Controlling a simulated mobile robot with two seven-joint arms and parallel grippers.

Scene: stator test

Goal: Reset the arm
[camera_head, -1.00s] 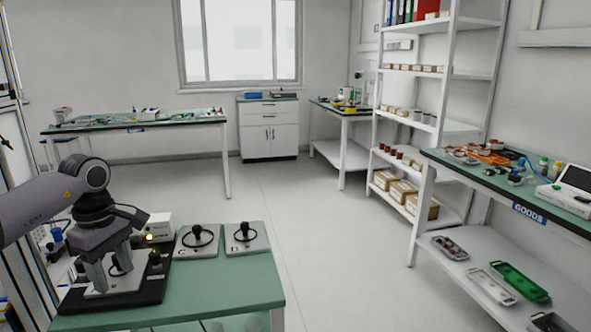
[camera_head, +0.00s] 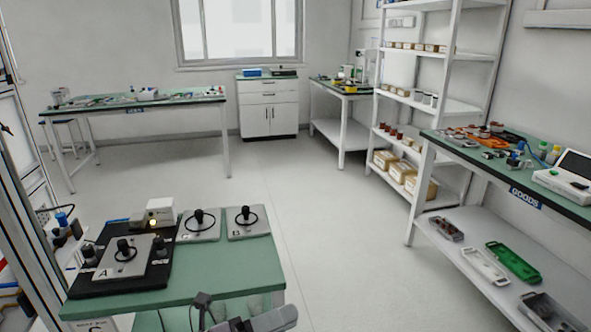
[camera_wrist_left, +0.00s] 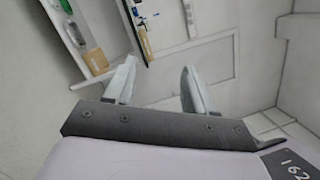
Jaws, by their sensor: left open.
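My left gripper (camera_wrist_left: 159,66) is open and empty in the left wrist view, its two pale fingers apart with floor and wall behind them. In the head view, part of my arm shows low at the bottom centre, in front of the green table (camera_head: 215,285); its fingers are not clear there. Plate A (camera_head: 122,262) with a black knobbed part lies on the black test fixture (camera_head: 95,284) at the table's left. Plates C (camera_head: 196,232) and B (camera_head: 243,227) lie behind it, each with a black ring part. My right gripper is not in view.
A white box with a lit yellow lamp (camera_head: 160,213) stands behind the fixture. A GOODS table (camera_head: 470,165) with trays on its lower shelf is at the right. A shelf rack (camera_head: 455,104) and a white cabinet (camera_head: 268,120) stand at the back. The middle floor is clear.

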